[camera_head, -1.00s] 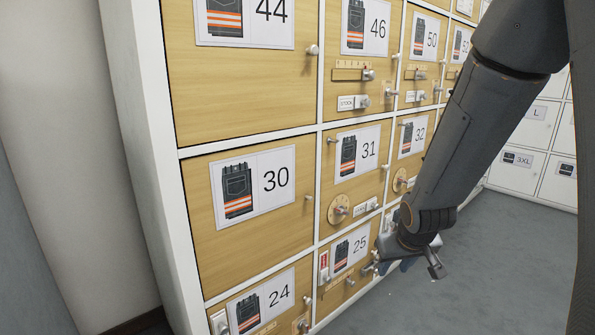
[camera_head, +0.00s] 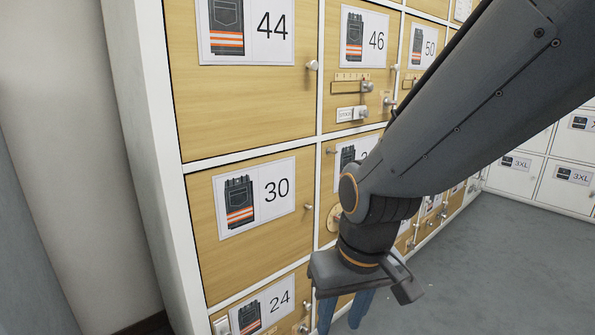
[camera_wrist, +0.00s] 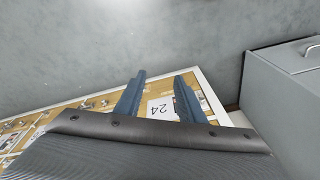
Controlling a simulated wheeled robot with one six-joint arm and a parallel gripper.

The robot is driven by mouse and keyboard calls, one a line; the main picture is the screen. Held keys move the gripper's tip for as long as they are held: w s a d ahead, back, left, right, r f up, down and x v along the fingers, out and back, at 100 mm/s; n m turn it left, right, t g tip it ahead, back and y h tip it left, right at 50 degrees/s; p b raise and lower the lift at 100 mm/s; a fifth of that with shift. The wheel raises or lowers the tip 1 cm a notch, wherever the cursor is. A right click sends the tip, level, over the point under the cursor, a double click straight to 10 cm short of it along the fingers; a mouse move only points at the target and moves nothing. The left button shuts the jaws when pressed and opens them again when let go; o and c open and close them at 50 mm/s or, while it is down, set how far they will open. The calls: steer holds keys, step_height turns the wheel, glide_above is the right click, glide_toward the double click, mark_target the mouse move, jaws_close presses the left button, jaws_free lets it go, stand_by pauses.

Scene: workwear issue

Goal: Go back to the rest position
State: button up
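My gripper (camera_head: 343,312) hangs pointing down in front of the locker wall, before the lower doors right of number 24. Its two blue fingers stand apart with nothing seen between them, and they also show in the wrist view (camera_wrist: 158,92). My arm crosses the right half of the head view and hides part of door 31 and the doors near it. In the wrist view the label 24 (camera_wrist: 160,108) shows between and behind the fingers.
Wooden locker doors fill the left and middle, among them door 30 (camera_head: 205,205) and door 44 (camera_head: 240,95), with knobs and latches sticking out. White lockers (camera_head: 513,180) stand at the far right. Grey floor (camera_head: 470,270) is clear at right. A grey box with a handle (camera_wrist: 290,85) shows in the wrist view.

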steer(key=s+a+r+n+g+p, duration=0.2)
steer(key=s+a+r+n+p, duration=0.15)
steer(key=s+a+r, duration=0.6)
steer(key=s+d+r+m+p, duration=0.1)
steer(key=d+r+m+p, duration=0.2)
steer(key=d+r+p, duration=0.8)
steer(key=s+d+r+m+h+p, duration=0.1)
steer(key=d+r+m+p, duration=0.2)
steer(key=d+r+p, duration=0.7)
step_height(320, 180, up, 6)
steer(key=p, duration=1.6)
steer(key=shift+d+m, duration=0.35)
steer(key=shift+w+f, duration=0.1)
stand_by(0.7)
